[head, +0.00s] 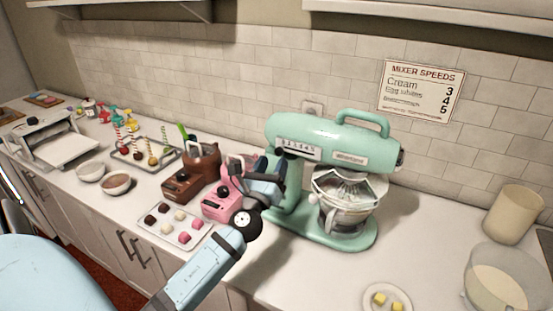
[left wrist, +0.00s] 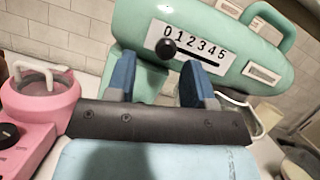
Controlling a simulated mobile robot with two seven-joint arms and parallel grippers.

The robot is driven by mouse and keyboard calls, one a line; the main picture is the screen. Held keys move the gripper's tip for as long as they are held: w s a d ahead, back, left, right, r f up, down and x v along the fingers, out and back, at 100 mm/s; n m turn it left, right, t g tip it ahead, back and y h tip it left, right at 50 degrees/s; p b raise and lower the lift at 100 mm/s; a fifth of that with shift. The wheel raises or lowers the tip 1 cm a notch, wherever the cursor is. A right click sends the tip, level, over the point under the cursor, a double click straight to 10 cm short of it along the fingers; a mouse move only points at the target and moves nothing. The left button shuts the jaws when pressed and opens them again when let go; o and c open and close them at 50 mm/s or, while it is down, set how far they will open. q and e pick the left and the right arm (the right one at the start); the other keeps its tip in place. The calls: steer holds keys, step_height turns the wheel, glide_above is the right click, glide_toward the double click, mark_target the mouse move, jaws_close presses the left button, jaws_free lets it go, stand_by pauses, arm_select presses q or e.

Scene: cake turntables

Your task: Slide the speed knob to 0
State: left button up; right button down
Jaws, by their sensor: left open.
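The mint-green stand mixer (head: 325,135) stands on the counter, with a white speed scale (head: 300,149) marked 0 to 5 on its side. The scale (left wrist: 192,47) is large in the left wrist view. The black round speed knob (left wrist: 166,47) sits at the left end of the slot, just below the 0. My left gripper (head: 274,178) is in front of the mixer's left end. Its two blue fingers (left wrist: 157,64) are apart with nothing between them. The knob shows just beyond the fingertips, between them in the picture; I cannot tell the exact gap. My right gripper is not in view.
A pink machine (head: 222,204) and a brown one (head: 182,184) stand left of the mixer, close to my left arm. A tray of sweets (head: 160,230) lies in front. A glass bowl (head: 346,210) hangs under the mixer head.

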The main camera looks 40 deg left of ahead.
arm_select(q)
steer(key=b+v, duration=0.3)
steer(key=v, duration=0.7)
